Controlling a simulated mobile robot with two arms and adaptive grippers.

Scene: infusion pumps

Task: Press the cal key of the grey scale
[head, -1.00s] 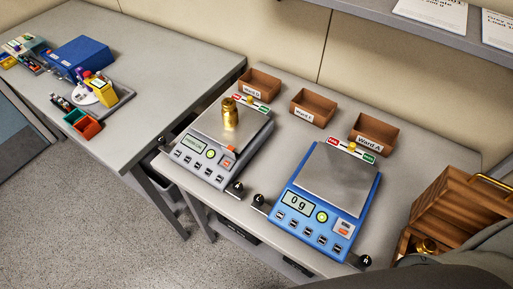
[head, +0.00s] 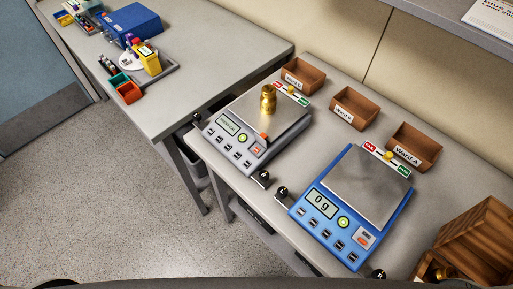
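The grey scale (head: 246,107) stands on the right-hand table, left of the blue scale (head: 356,196). A brass weight (head: 268,98) stands upright on its steel pan. Its lit green display (head: 228,128) has text too small to read surely. Several small dark keys (head: 221,145) run along its front edge, with a round yellow-green button (head: 242,138) and a pale key with red marking (head: 257,150) above them. I cannot read which key is cal. Neither gripper is in view, and nothing touches the scale.
The blue scale reads 0 g. Black knobs (head: 281,193) stand by the scales' front corners. Brown ward bins (head: 355,108) line the back, and a wooden crate (head: 480,240) is at right. A second table (head: 205,60) holds a blue box (head: 131,22).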

